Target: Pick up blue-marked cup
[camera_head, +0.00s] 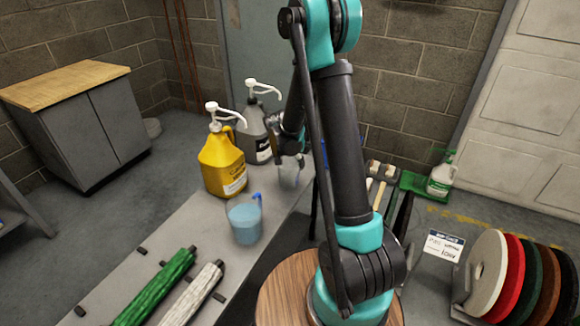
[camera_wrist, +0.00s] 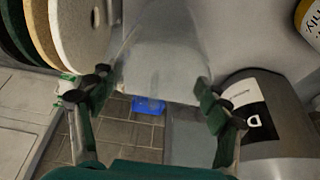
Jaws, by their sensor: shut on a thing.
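My gripper (camera_head: 291,158) is over the far end of the grey bench, partly hidden by my arm. It is shut on a clear, translucent cup (camera_head: 289,178). In the wrist view, this cup (camera_wrist: 160,70) is between the two fingers (camera_wrist: 158,102). A small blue patch (camera_wrist: 148,105) shows just below the cup; I cannot tell whether it is a mark on the cup or something behind it. Another cup (camera_head: 245,222), holding light blue liquid and with a blue piece at its rim, stands nearer on the bench, apart from my gripper.
A yellow pump jug (camera_head: 222,165) and a grey pump jug (camera_head: 254,138) stand close left of my gripper. Green (camera_head: 160,288) and white (camera_head: 192,295) rolls lie on the near bench (camera_head: 205,245). Round pads (camera_head: 515,275) stand in a rack at right.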

